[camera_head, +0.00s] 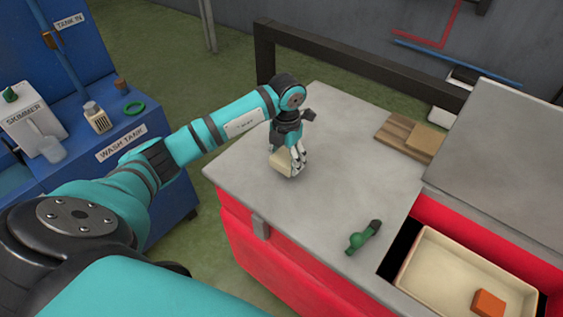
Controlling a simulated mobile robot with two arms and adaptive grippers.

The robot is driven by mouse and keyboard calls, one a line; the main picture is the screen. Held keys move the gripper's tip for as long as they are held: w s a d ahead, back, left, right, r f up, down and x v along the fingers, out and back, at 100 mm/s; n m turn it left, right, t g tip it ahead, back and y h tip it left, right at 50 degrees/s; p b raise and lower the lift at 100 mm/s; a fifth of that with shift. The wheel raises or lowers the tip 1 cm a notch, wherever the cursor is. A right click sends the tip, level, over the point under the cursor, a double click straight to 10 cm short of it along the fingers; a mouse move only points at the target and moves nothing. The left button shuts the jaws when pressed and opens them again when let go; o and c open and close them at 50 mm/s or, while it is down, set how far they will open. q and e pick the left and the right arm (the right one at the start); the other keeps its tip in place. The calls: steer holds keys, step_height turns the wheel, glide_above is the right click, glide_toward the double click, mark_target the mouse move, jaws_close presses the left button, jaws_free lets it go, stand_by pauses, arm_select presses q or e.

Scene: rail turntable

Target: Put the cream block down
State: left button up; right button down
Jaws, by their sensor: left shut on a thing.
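The cream block (281,164) is between the fingers of my left gripper (290,163), over the grey worktop (335,150) near its left edge. My left gripper points down and is shut on the block. The fingers hide part of the block. I cannot tell whether its underside touches the worktop. My right gripper is not in view.
A green tool (358,240) lies at the worktop's front. A cream tray (440,272) holding an orange block (489,303) sits in the red cabinet's opening. A wooden board (402,138) lies at the back. The worktop's middle is clear. A blue wash tank (120,146) stands left.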

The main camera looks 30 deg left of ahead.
mark_target(280, 163)
arm_select(q)
steer(key=shift+a+f, duration=0.1)
steer(key=shift+a, duration=0.85)
step_height(280, 163, down, 3)
steer(key=shift+d+r+p, duration=0.1)
steer(key=shift+p, duration=0.45)
steer(key=shift+d+f, duration=0.1)
steer(key=shift+f, duration=0.2)
steer(key=shift+f, duration=0.15)
steer(key=o, duration=1.2)
